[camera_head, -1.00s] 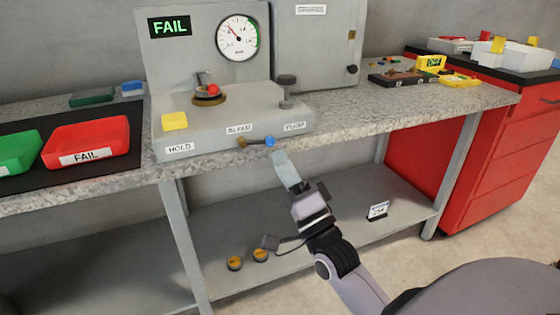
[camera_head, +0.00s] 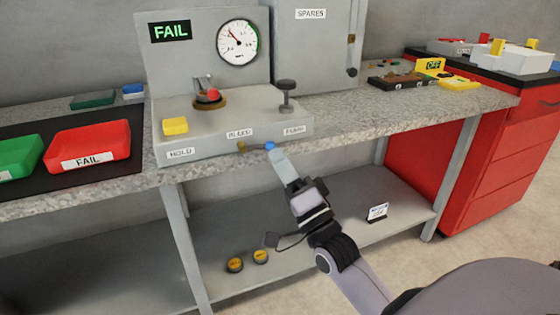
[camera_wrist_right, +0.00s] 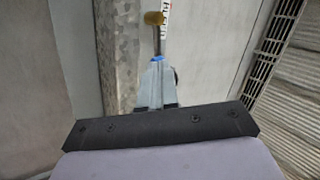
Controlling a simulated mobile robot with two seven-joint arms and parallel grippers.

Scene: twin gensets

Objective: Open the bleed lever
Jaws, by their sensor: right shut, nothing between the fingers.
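The bleed lever is a short bar with a brass pivot (camera_head: 242,147) and a blue knob (camera_head: 270,146), on the front of the grey test stand (camera_head: 215,140) under the BLEED label. It lies about level, knob to the right. My right gripper (camera_head: 276,152) is shut and empty, its fingertips at the blue knob, seemingly touching it. In the right wrist view the fingers (camera_wrist_right: 157,75) point at the lever; a sliver of blue (camera_wrist_right: 157,59) shows at their tips, with the brass pivot (camera_wrist_right: 154,18) beyond. My left gripper is out of view.
The stand has a FAIL display (camera_head: 170,31), a gauge (camera_head: 238,42), a yellow block (camera_head: 175,126) and a dark pump knob (camera_head: 287,86). A red FAIL tray (camera_head: 88,145) is on the left. A lower shelf (camera_head: 330,220) lies under the bench. The floor in front is open.

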